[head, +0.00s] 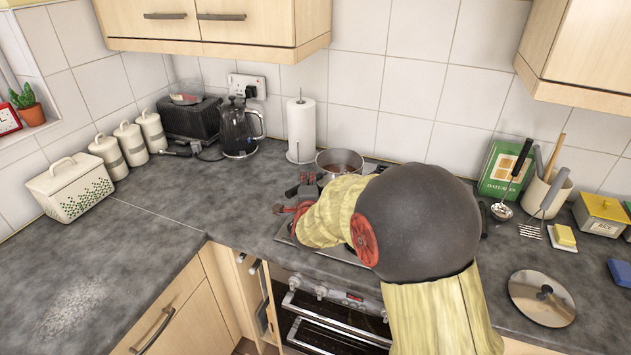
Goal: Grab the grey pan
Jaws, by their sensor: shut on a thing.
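The grey pan (340,160) is on the hob area at the back of the counter, in front of the tiled wall. It is round and metal, with something brown inside. My gripper (303,189) is at the near left side of the pan, with its dark fingers close to the rim. It is shut on the pan, seemingly at its handle, but the exact grip is small and partly hidden. My arm covers the right part of the hob (283,229) and the pan's near right side.
A paper towel roll (301,130) and black kettle (239,128) stand behind left. A ladle (502,209), a utensil pot (545,190) and a round lid (541,298) are to the right. The left counter (130,235) is largely clear. Wall cupboards (215,22) hang above.

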